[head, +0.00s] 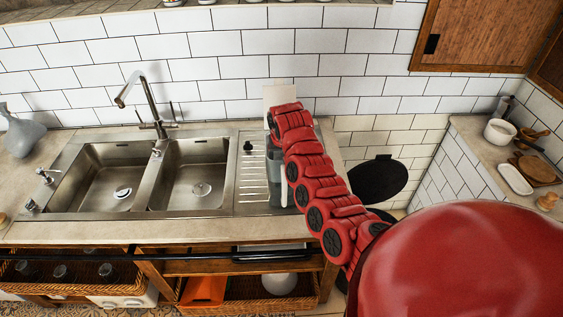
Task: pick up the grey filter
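A grey object (275,188), which may be the grey filter, stands on the drainboard right of the sink. It is largely covered by my red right arm, and I cannot make out its full shape. My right arm comes in from the lower right and reaches over the drainboard toward the wall. My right gripper (274,148) is at this object, mostly hidden by the arm. Whether its fingers are open, shut or touching anything does not show. My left gripper is not in view.
A double steel sink (150,178) with a tall tap (148,106) lies left of the drainboard. A white panel (280,95) stands behind the arm. A black round lid (378,179) is to the right. Baskets (65,275) sit below the counter.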

